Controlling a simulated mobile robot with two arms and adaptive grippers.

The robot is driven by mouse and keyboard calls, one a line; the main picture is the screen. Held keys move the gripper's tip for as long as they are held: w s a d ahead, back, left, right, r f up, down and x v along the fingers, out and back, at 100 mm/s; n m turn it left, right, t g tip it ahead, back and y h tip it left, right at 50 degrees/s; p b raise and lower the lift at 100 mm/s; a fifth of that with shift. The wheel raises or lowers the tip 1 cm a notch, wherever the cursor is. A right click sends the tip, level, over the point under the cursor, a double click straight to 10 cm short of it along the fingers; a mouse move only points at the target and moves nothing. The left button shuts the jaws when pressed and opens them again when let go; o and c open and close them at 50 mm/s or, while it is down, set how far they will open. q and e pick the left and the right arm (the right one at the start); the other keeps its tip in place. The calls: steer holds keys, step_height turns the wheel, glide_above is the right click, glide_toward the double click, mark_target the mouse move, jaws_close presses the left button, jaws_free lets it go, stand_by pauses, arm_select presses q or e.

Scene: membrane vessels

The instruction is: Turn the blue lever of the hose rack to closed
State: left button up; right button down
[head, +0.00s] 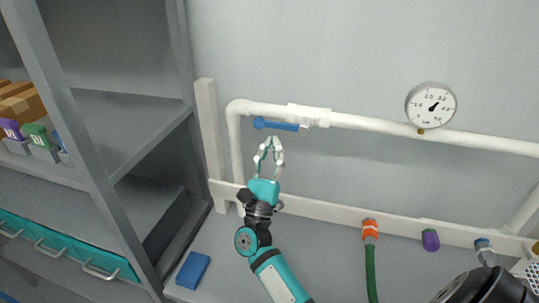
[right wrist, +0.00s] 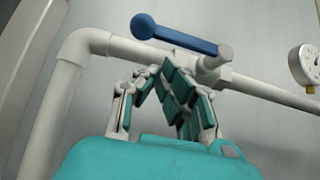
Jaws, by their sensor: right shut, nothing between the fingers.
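The blue lever (head: 275,125) sits on the valve (head: 308,122) of the white pipe. It points left from the valve, roughly along the pipe. In the right wrist view the lever (right wrist: 180,36) runs across the top, its rounded end at the left. My right gripper (head: 268,146) is shut and empty, pointing up just below the lever. In the right wrist view its fingers (right wrist: 163,75) lean together beneath the lever; whether they touch it I cannot tell. My left gripper is not in view.
The white pipe (head: 380,122) bends down at the left and carries a round gauge (head: 431,105) at the right. A grey shelf (head: 125,120) stands at the left. A green hose (head: 371,270) with an orange fitting and a blue block (head: 193,270) are lower down.

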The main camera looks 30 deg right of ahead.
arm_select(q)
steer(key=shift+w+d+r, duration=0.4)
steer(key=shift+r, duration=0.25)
arm_select(e)
steer(key=shift+r, duration=0.75)
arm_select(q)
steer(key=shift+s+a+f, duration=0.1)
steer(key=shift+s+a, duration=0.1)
